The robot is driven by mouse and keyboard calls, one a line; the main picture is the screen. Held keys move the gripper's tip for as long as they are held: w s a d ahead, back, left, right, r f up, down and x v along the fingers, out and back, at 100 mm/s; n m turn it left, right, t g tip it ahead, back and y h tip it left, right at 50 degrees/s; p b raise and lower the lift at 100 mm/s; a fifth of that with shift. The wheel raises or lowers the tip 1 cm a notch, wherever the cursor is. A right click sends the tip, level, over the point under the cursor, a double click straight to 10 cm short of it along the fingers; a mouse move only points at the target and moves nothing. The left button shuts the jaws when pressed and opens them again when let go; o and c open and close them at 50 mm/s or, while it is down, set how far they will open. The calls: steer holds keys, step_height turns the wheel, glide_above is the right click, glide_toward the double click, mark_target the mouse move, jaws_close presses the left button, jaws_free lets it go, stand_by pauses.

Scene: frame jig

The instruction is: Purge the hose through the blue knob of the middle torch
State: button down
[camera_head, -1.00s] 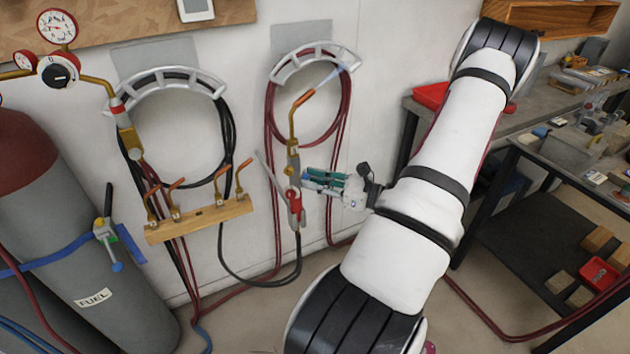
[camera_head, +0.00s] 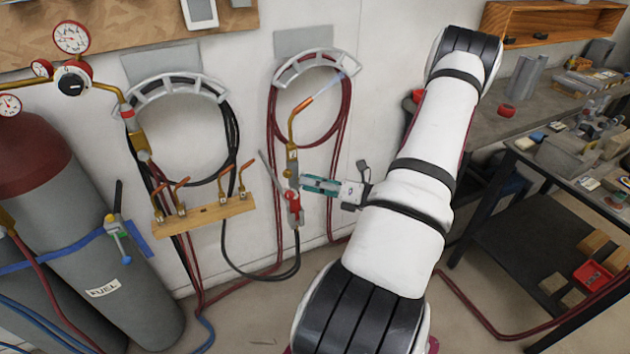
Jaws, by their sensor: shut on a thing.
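A brass torch (camera_head: 292,160) with a red knob (camera_head: 293,201) and a grey lever hangs upright in front of the wall, below the right hose hanger. Its copper tip (camera_head: 303,105) points up and right, with a faint bluish flame-like streak beyond it. My gripper (camera_head: 303,184) reaches in from the right with teal fingers. The fingertips are at the torch's valve body, just above the red knob, and are shut on a small part there. No blue knob shows clearly; the fingers hide that side of the torch.
Two grey hangers hold coiled hoses, black on the left (camera_head: 230,135) and red on the right (camera_head: 346,125). A wooden rack (camera_head: 205,217) with several copper tips is left of the torch. Grey cylinders (camera_head: 110,270) stand far left. Benches (camera_head: 480,140) stand right.

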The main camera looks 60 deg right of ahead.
steer(key=shift+m+p, duration=0.6)
steer(key=shift+m, duration=1.5)
steer(key=c, duration=1.4)
jaws_free()
steer(key=s+d, duration=0.2)
steer(key=s, duration=0.9)
steer(key=shift+s+d+r, duration=0.3)
steer(key=shift+s, duration=0.05)
